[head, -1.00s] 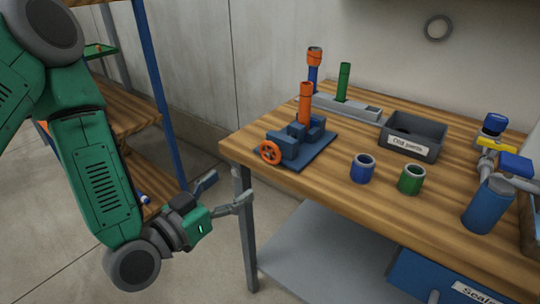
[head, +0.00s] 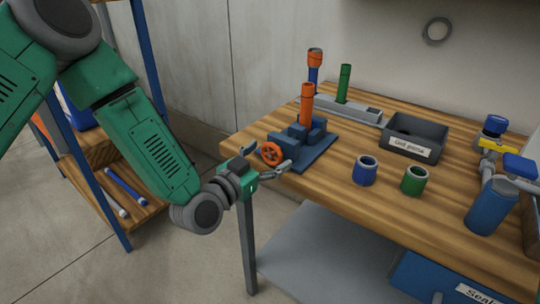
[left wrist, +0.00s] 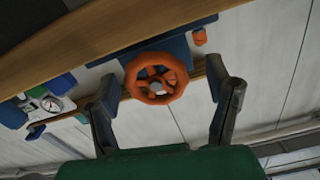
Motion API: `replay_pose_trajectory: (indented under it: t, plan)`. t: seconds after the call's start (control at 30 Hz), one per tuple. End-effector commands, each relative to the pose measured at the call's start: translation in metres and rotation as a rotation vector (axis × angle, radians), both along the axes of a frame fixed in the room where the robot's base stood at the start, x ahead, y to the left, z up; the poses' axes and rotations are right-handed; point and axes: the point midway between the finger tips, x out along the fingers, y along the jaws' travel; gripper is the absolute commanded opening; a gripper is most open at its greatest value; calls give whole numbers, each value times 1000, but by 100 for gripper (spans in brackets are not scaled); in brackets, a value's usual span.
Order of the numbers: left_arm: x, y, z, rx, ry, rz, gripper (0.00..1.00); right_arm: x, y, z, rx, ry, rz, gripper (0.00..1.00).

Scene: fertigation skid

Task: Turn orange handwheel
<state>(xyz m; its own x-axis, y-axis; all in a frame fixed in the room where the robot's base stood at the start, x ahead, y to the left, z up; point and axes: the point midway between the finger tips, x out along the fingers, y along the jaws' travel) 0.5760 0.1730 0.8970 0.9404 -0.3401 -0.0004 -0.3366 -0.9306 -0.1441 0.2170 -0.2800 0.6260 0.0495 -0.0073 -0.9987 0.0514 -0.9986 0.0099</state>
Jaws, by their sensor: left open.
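The orange handwheel (head: 272,153) is on the front left side of a blue vise-like fixture (head: 298,139) near the left corner of the table. An orange cylinder (head: 307,104) stands upright in that fixture. My left gripper (head: 272,165) is open at the handwheel, its fingers pointing toward the fixture. In the left wrist view the handwheel (left wrist: 156,79) sits between the two spread fingers of the left gripper (left wrist: 168,95), with gaps on both sides. I cannot tell whether the wheel's depth lies between the fingertips. My right gripper is not in view.
On the wooden table (head: 330,195) stand a blue cup (head: 365,172), a green cup (head: 414,181) and a grey labelled bin (head: 415,137). A grey rack (head: 345,110) holds upright tubes behind the fixture.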

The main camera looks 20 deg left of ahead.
Motion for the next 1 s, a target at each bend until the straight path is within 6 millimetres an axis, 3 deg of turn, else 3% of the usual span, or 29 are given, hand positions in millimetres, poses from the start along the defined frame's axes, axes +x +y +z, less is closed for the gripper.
replay_pose_trajectory:
  t: [0.37,0.5,0.53,1.0]
  plan:
    - [5,-5,1,1,1,-2,73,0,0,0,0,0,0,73]
    - [5,-4,0,0,0,-2,24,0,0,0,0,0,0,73]
    - [5,-4,0,0,0,-3,22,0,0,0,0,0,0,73]
    - [4,-3,-1,-84,35,0,22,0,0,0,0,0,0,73]
